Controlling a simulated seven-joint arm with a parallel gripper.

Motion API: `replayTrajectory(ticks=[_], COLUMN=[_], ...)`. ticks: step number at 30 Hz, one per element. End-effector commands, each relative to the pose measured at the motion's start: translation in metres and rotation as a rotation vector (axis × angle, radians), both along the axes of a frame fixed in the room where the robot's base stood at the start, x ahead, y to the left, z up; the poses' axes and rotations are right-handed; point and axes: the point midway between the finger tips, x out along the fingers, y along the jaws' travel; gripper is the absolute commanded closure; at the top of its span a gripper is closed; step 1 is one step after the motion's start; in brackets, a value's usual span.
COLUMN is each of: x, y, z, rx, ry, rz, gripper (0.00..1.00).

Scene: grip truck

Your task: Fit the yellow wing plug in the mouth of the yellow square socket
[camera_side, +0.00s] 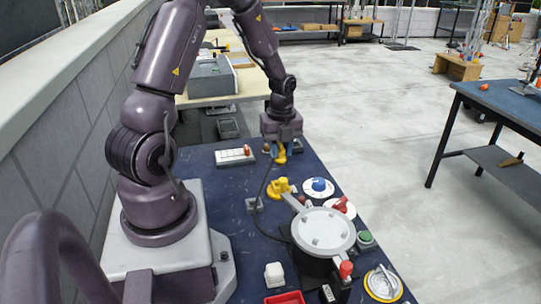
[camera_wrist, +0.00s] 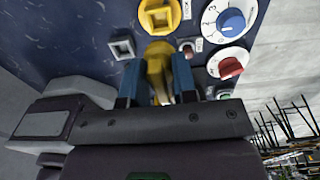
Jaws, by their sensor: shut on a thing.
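The yellow wing plug (camera_wrist: 158,62) is between the two blue fingers of my gripper (camera_wrist: 157,80) in the wrist view. In the side view the plug (camera_side: 281,156) hangs below my gripper (camera_side: 282,147), near the table's far end. The yellow square socket (camera_side: 279,188) stands on the blue table, closer to the side camera than the plug. In the wrist view the socket (camera_wrist: 158,15) is at the top, with its square mouth showing. The plug is apart from the socket there. The plug's lower end is partly hidden by the fingers.
A grey square socket (camera_wrist: 122,47) is left of the plug in the wrist view. A blue dial (camera_side: 319,187), a red knob (camera_side: 342,205) and a large round-lidded pot (camera_side: 323,231) stand near the yellow socket. A white switch panel (camera_side: 235,156) lies left of my gripper.

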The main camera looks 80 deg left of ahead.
Motion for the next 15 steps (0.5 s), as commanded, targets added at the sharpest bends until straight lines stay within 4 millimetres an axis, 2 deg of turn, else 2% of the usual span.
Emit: replayTrajectory(ticks=[15], x=[-0.002], y=[-0.001], z=[-0.043], rx=[-0.004], ry=[0.006], rz=[0.002], gripper=[1.0])
